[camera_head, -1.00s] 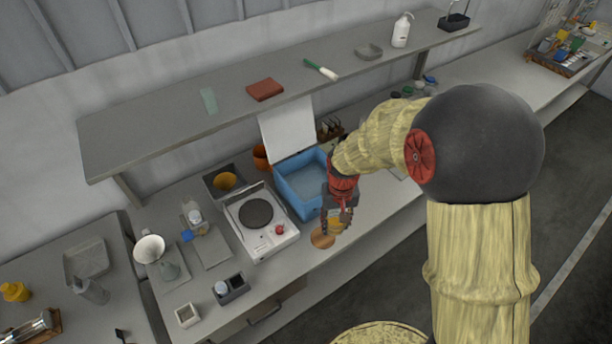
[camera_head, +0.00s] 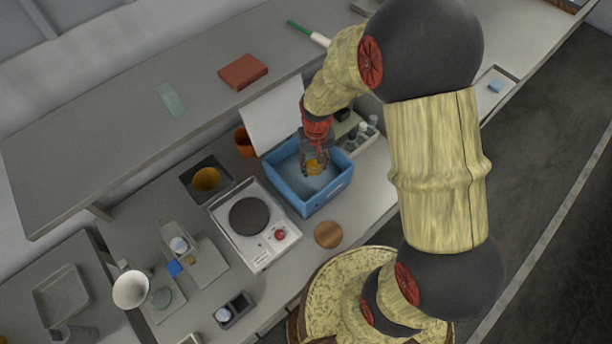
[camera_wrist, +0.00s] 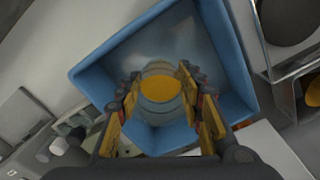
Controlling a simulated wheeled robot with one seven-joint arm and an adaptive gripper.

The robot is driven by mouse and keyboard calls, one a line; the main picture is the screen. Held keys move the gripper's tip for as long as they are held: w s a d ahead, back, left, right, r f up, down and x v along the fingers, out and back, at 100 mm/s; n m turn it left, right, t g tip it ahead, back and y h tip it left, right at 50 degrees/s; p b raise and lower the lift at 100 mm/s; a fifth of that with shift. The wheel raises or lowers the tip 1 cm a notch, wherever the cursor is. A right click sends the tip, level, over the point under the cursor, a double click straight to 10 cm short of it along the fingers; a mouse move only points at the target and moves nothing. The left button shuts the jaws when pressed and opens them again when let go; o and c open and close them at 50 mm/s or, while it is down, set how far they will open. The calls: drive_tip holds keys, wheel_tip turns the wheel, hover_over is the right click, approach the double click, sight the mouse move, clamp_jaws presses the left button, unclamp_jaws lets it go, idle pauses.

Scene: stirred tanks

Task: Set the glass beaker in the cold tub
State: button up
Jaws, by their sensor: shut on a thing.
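The glass beaker (camera_wrist: 158,91) holds an orange-yellow liquid and sits between my fingers in the wrist view. My gripper (camera_wrist: 160,100) is shut on it, with one finger on each side. In the head view my gripper (camera_head: 315,168) points down over the inside of the cold tub, and only a small orange patch of the beaker (camera_head: 313,167) shows there. The cold tub (camera_head: 308,207) is a blue box with its white lid (camera_head: 284,110) raised at the back. The beaker is within the tub's outline; I cannot tell whether it touches the tub floor.
A hot plate (camera_head: 255,226) with a dark round top stands just left of the tub. A round wooden coaster (camera_head: 328,234) lies empty in front of it. A rack of small bottles (camera_head: 361,137) is to the right. A shelf (camera_head: 130,132) overhangs the back.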

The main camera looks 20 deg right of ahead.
hover_over(313, 186)
wheel_tip(313, 186, down, 6)
drive_tip(key=shift+f, duration=0.25)
drive_tip(key=shift+s+f+b, duration=0.1)
drive_tip(key=shift+f+b, duration=0.25)
drive_tip(key=shift+f, duration=1.7)
drive_tip(key=shift+f, duration=0.15)
drive_tip(key=o, duration=1.3)
